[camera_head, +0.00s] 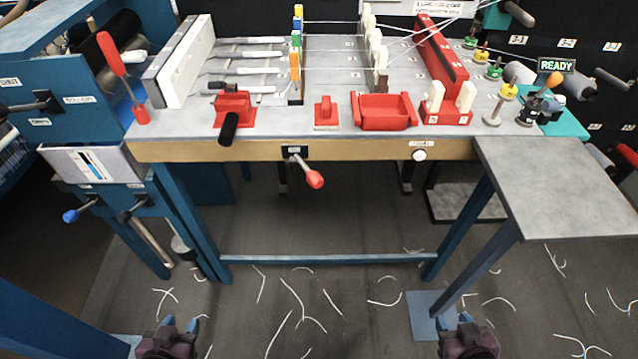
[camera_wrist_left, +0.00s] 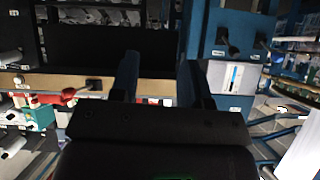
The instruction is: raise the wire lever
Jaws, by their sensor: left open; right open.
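I cannot read a label that marks the wire lever. A lever with a red knob (camera_head: 314,179) sticks out of the table's wooden front edge, angled down to the right; it also shows in the left wrist view (camera_wrist_left: 68,96). A long red-handled lever (camera_head: 112,54) stands tilted at the table's left end. A lever with an orange knob (camera_head: 553,80) stands at the right end beside the READY sign. My left gripper (camera_head: 181,323) is open and empty, low in front of the table. My right gripper (camera_head: 453,321) is open and empty, further right. Both are apart from every lever.
The grey table top (camera_head: 280,122) carries a red clamp (camera_head: 235,108), a red tray (camera_head: 384,112) and strung wires. A blue cabinet (camera_head: 60,100) with more handles stands left. A grey side shelf (camera_head: 560,185) juts out right. Wire scraps lie on the floor.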

